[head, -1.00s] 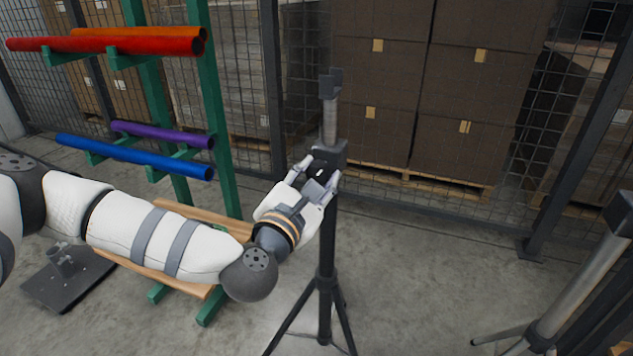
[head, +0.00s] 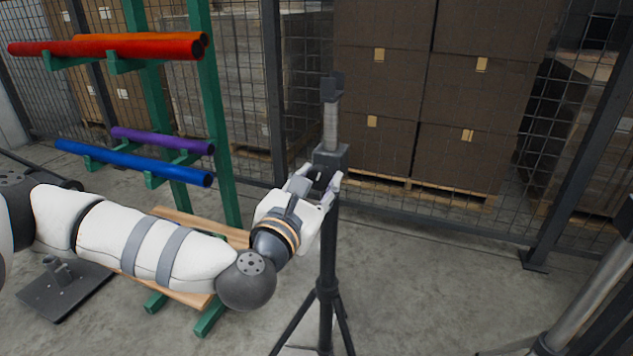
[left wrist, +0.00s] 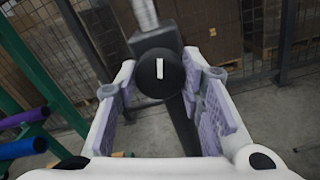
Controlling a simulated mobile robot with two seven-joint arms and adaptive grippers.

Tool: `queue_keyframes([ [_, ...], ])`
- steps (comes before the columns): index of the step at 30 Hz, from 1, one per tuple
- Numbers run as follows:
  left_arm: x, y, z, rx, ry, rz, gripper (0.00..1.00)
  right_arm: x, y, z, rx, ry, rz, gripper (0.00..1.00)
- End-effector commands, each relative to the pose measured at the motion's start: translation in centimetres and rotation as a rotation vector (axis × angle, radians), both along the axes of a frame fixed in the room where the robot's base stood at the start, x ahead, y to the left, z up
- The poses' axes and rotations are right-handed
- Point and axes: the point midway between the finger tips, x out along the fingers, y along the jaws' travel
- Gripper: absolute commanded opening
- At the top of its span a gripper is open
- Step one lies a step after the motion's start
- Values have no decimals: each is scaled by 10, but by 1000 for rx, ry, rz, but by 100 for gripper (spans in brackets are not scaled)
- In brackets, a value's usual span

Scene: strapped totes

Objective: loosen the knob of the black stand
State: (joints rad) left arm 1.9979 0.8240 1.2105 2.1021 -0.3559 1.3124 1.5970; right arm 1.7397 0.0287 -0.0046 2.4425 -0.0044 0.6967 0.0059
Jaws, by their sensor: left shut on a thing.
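The black stand (head: 327,250) is an upright tripod with a dark clamp collar and a metal inner tube above it. Its round black knob (left wrist: 160,72), with a white mark that looks roughly upright, sits on the collar in the left wrist view. My left gripper (head: 319,179) is at the collar, its fingers on either side of the knob and shut on it. In the left wrist view the pale purple finger pads flank the knob (left wrist: 161,84). The knob is mostly hidden by the fingers in the head view. My right gripper is not in view.
A green rack (head: 218,130) with red, orange, purple and blue tubes stands at left. A second stand (head: 592,290) is at the right edge. A mesh fence and stacked brown boxes (head: 480,95) are behind. Floor right of the black stand is clear.

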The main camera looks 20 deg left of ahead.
Motion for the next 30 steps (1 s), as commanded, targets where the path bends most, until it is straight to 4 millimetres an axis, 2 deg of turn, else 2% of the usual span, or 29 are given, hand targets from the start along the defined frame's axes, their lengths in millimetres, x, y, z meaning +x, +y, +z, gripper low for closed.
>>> queue_keyframes([
  [2,0,0,0,0,-1,-1,8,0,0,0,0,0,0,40],
  [3,0,0,0,0,-1,-1,40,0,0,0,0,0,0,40],
  [5,0,0,0,0,-1,-1,54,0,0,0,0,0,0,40],
  [6,0,0,0,0,-1,-1,56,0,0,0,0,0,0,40],
  [15,-4,0,0,1,0,-1,56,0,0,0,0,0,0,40],
  [24,-62,1,0,0,2,-3,56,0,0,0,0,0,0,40],
  [30,-76,3,0,0,0,0,56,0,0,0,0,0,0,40],
])
